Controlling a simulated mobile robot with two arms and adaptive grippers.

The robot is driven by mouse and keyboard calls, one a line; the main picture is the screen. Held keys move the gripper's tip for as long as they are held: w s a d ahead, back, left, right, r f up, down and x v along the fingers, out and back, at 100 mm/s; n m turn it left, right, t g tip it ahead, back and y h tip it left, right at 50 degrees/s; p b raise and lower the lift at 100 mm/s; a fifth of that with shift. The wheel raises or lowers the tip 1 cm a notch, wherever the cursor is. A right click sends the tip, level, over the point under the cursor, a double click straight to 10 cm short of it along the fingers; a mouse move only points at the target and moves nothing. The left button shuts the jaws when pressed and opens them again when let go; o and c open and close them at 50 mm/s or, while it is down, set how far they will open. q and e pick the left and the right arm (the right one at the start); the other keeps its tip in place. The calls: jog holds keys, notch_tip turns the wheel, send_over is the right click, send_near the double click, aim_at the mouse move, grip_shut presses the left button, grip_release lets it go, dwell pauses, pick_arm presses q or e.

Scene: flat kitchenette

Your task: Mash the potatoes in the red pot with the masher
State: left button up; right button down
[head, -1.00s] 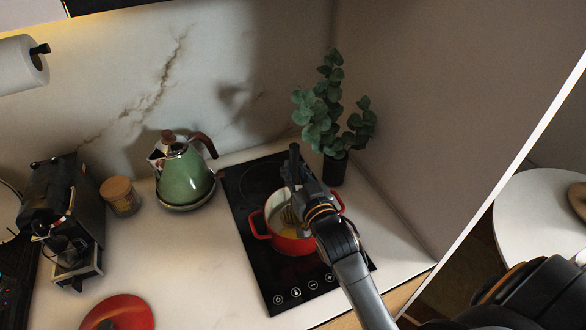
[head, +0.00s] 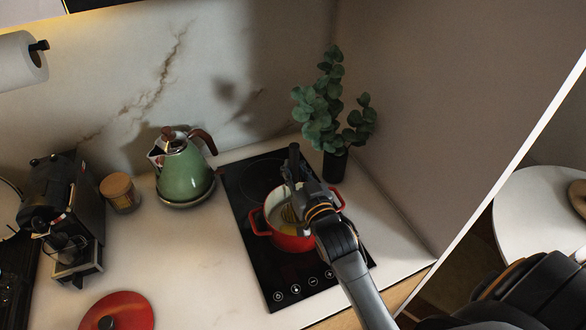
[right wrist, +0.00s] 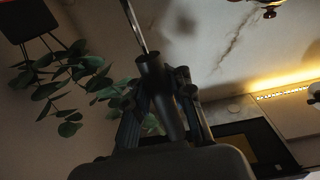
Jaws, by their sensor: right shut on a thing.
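The red pot (head: 285,239) stands on the black cooktop (head: 259,263) with its handles out to the sides. Yellowish potato shows inside it, partly hidden by my arm. My right gripper (head: 301,185) is above the pot and shut on the dark handle of the masher (head: 294,158). The handle stands nearly upright, and the masher's lower end (head: 289,214) is down in the pot. In the right wrist view the masher's handle (right wrist: 150,68) rises between the fingers of my gripper (right wrist: 165,100). My left gripper is not in view.
A green kettle (head: 184,172) and a lidded jar (head: 120,194) stand left of the cooktop. A coffee machine (head: 62,205) is further left. A red lid (head: 117,312) lies at the front. A potted plant (head: 335,166) stands close behind the pot. A wall bounds the right side.

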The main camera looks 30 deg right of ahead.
notch_tip(320, 180, up, 2)
jog(key=shift+r+p, duration=0.2)
jog(key=shift+p, duration=0.6)
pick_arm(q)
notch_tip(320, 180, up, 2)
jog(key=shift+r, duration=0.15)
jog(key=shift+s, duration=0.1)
pick_arm(e)
jog(key=shift+f, duration=0.1)
jog(key=shift+s+a, duration=0.1)
jog(key=shift+s, duration=0.05)
jog(key=shift+s+a, duration=0.3)
jog(key=shift+s, duration=0.25)
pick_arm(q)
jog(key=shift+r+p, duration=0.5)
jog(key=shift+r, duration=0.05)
pick_arm(e)
jog(key=shift+s+a, duration=0.45)
jog(key=shift+s, duration=0.15)
jog(key=shift+s+a, duration=0.4)
jog(key=shift+s, duration=0.2)
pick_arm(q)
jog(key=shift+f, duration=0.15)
pick_arm(e)
jog(key=shift+f, duration=0.15)
